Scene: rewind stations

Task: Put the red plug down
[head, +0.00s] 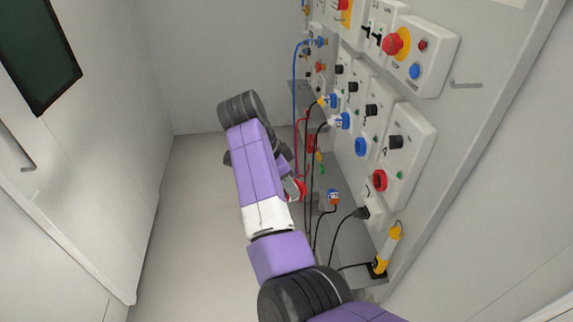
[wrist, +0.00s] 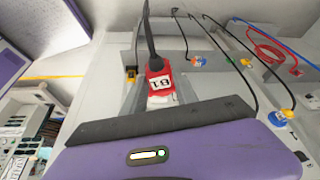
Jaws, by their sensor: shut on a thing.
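The red plug (wrist: 157,80) carries a white label reading B1 and has a black cable running up from it in the wrist view. It sits at the far edge of my gripper (wrist: 160,105), whose dark finger and purple body fill the lower part of that view. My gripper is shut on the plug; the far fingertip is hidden. In the head view the red plug (head: 297,188) shows at the end of my gripper (head: 288,180), beside the grey ledge, partly covered by my arm.
A wall panel with knobs, sockets and a red emergency button (head: 396,42) stands at the right. Black cables hang in front of it. An orange-and-blue plug (head: 333,196) stands on the grey ledge (head: 345,238). A yellow handle (head: 388,248) is at lower right. The floor at left is clear.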

